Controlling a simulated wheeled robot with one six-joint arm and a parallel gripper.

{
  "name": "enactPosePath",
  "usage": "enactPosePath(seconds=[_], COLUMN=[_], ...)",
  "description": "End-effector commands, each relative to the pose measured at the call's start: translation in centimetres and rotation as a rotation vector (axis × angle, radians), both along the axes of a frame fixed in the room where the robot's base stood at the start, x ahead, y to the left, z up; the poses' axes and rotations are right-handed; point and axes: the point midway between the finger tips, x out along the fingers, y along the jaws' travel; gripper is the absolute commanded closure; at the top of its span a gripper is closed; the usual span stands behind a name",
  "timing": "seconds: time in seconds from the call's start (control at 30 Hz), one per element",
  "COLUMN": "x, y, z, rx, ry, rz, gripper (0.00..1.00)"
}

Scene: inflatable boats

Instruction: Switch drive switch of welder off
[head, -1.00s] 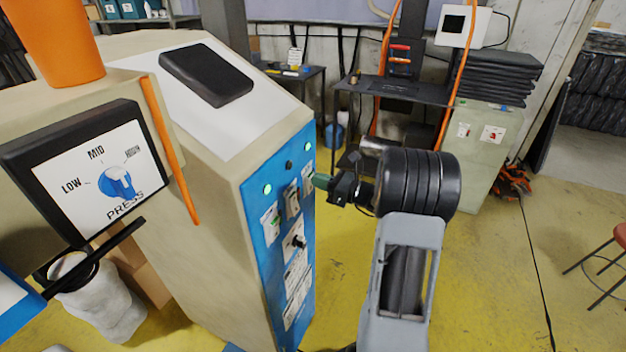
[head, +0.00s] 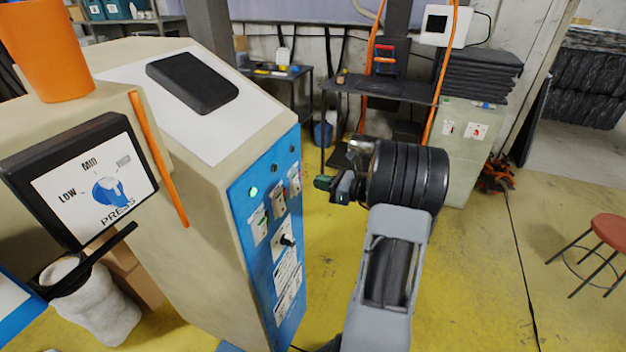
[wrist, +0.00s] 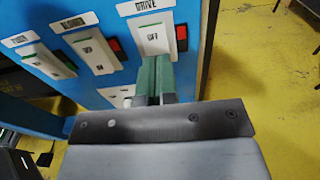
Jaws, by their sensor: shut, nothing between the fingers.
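The welder (head: 205,150) is a beige cabinet with a blue control panel (head: 240,205). In the wrist view the white drive switch (wrist: 151,37) sits under a "DRIVE" label (wrist: 146,5), with "OFF" lettering readable on it and a red piece (wrist: 182,37) at its right side. Which way its rocker is tilted I cannot tell. In the head view this switch (head: 295,179) is the farthest in the row. My gripper (head: 322,183) is shut and empty, to the right of the panel, with a visible gap. Its green fingertips (wrist: 154,72) appear just below the switch in the wrist view.
Two similar switches (wrist: 95,51) (wrist: 49,60) stand left of the drive switch. A press selector box (head: 85,180) is at the left. Yellow floor is open right of my arm; a red stool (head: 609,231) stands there.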

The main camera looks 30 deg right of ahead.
Motion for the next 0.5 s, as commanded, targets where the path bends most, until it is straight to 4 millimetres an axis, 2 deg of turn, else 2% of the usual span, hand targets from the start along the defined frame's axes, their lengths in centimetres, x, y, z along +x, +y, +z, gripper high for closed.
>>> enactPosePath(seconds=[0.2, 0.5], x=[-4.0, -7.1], y=[-3.0, -5.1], z=[0.1, 0.3], rx=[-0.002, 0.0], ry=[0.001, 0.004], rz=[-0.013, -0.011], gripper=[1.0, 1.0])
